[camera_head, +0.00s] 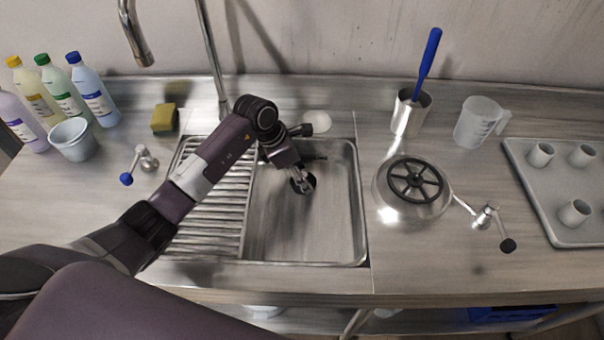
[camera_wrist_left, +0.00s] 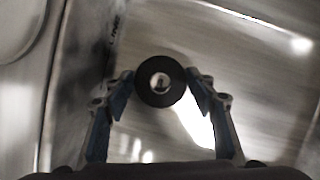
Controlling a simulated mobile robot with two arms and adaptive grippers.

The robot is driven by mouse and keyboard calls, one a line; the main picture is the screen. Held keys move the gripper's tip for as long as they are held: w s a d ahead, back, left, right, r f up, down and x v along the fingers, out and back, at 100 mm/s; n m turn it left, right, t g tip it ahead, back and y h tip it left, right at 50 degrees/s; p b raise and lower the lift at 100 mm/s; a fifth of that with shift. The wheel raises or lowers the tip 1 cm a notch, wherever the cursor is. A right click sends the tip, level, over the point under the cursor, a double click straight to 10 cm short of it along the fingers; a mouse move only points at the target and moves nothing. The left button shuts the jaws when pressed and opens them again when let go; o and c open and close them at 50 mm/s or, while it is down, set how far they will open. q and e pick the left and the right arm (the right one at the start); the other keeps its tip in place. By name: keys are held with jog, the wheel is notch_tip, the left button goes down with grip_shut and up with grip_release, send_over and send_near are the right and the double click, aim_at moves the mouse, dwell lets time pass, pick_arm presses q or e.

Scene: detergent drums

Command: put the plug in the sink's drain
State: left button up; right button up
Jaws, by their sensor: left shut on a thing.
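The plug (camera_wrist_left: 160,81) is a round black disc with a shiny metal centre in the left wrist view. My left gripper (camera_wrist_left: 163,86) is shut on it, one fingertip at each side. In the head view, my left arm reaches in from the left, and this gripper (camera_head: 302,182) is over the sink basin (camera_head: 345,215), with the dark plug (camera_head: 310,181) at its tips. I cannot tell how high the plug is above the basin floor. I do not see the drain; it may be hidden behind the plug or gripper. My right gripper is not in view.
A ribbed drainboard (camera_head: 220,228) lies left of the basin. A yellow sponge (camera_head: 164,119), a grey bucket (camera_head: 73,140) and several bottles (camera_head: 92,92) stand further left. A round device with a black handwheel (camera_head: 415,181) and a metal cup (camera_head: 409,113) stand right of the sink.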

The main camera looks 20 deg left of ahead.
pick_arm(q)
jog(key=shift+f, duration=0.3)
jog(key=o, duration=1.2)
jog(key=shift+o, duration=0.2)
jog(key=shift+r, duration=0.1)
jog(key=v, duration=1.2)
